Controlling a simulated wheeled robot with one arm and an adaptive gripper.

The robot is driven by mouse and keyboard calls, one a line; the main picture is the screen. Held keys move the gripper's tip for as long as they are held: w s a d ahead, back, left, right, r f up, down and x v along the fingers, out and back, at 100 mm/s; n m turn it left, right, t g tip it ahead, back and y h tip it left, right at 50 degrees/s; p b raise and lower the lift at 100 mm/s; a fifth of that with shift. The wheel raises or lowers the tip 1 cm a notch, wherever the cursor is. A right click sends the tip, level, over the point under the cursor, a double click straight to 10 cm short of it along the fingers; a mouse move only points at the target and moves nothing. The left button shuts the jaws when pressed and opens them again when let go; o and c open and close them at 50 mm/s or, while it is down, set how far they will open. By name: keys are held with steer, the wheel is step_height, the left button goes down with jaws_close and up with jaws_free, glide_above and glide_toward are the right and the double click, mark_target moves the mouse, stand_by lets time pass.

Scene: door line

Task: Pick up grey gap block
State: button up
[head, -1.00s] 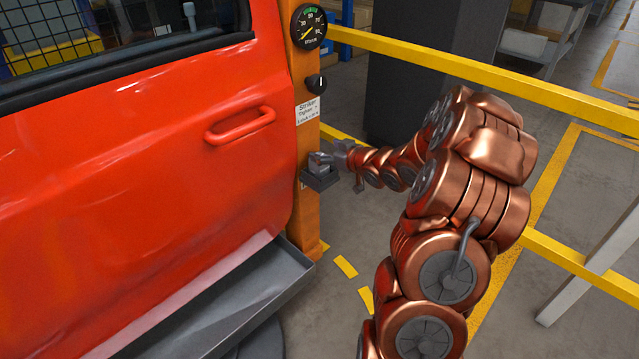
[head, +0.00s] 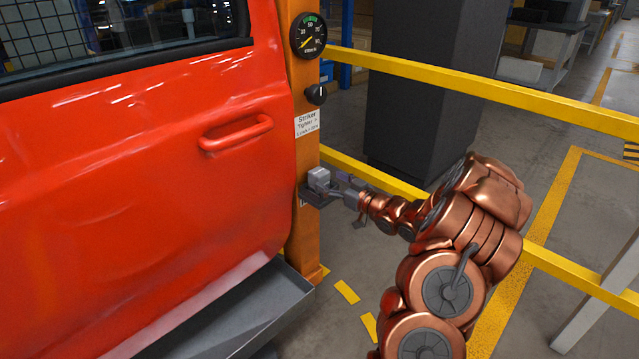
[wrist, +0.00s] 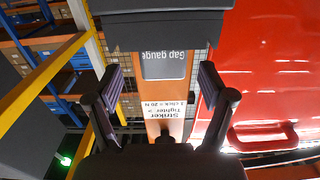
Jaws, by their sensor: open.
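The grey gap block (head: 319,179) sits on a small dark shelf (head: 309,193) on the orange post beside the red door. In the wrist view a grey block face (wrist: 164,70) shows between my fingers, with "Gap gauge" lettering at its edge. The shelf (wrist: 160,28) is the dark band at the top of that view. My gripper (wrist: 160,88) is open, one finger on each side of the block in the picture, with visible gaps. In the head view my gripper (head: 346,195) is just right of the block; its fingertips are small and partly hard to make out.
The red door (head: 130,180) is close on the left, with its handle (head: 235,133). The orange post (head: 306,235) carries a gauge (head: 309,35), a knob (head: 317,94) and a striker label (head: 307,122). A yellow rail (head: 480,90) runs behind my arm.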

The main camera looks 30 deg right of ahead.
mark_target(325, 179)
steer(key=b+x, duration=0.1)
steer(key=x, duration=0.1)
steer(key=shift+w+a+f, duration=0.1)
steer(key=shift+w+a, duration=0.2)
steer(key=shift+x, duration=1)
steer(key=shift+c, duration=0.3)
steer(key=shift+d, duration=0.1)
steer(key=c, duration=1.5)
